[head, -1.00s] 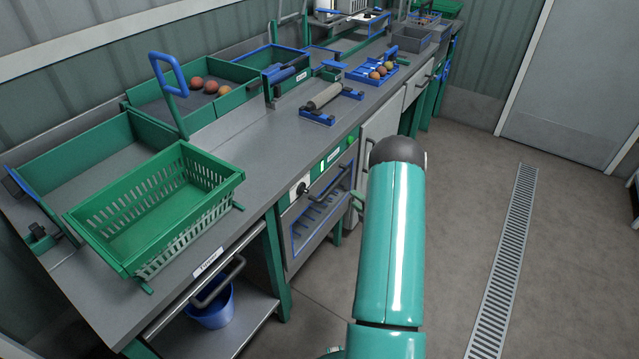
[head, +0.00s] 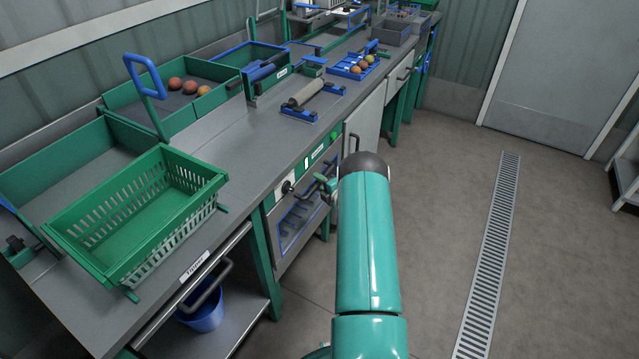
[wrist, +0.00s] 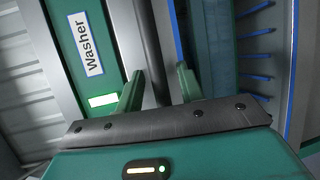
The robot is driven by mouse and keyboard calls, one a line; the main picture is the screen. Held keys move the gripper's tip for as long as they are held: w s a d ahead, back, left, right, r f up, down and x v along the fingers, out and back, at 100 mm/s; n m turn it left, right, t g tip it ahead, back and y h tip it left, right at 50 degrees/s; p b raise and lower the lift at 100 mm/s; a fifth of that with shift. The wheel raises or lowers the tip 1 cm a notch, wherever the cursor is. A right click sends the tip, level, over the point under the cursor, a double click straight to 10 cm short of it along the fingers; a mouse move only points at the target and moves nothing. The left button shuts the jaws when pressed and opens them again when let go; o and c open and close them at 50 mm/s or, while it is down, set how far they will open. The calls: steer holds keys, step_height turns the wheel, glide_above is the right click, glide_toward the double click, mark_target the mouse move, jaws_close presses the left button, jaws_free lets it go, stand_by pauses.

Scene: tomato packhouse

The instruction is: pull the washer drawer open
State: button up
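The washer's front (head: 304,215), with a window showing blue racks, sits under the counter in the head view and looks closed. Its "Washer" label (wrist: 85,43) is on a green panel in the wrist view. The dark bar handle (wrist: 149,40) runs between my gripper's two green fingers (wrist: 160,88). The fingers are apart, one on each side of the bar, with a gap visible on both sides. I cannot tell how deep the bar sits between them. In the head view my gripper (head: 327,186) is by the washer's front, mostly hidden behind my arm.
A green slotted basket (head: 140,215) stands on the counter (head: 225,150) at left. A drawer with its own handle (head: 208,285) and a blue bucket (head: 203,312) are below it. The floor right of my arm is open, with a drain grate (head: 492,250).

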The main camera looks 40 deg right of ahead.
steer(key=shift+w, duration=0.25)
jaws_close()
steer(key=shift+s, duration=0.1)
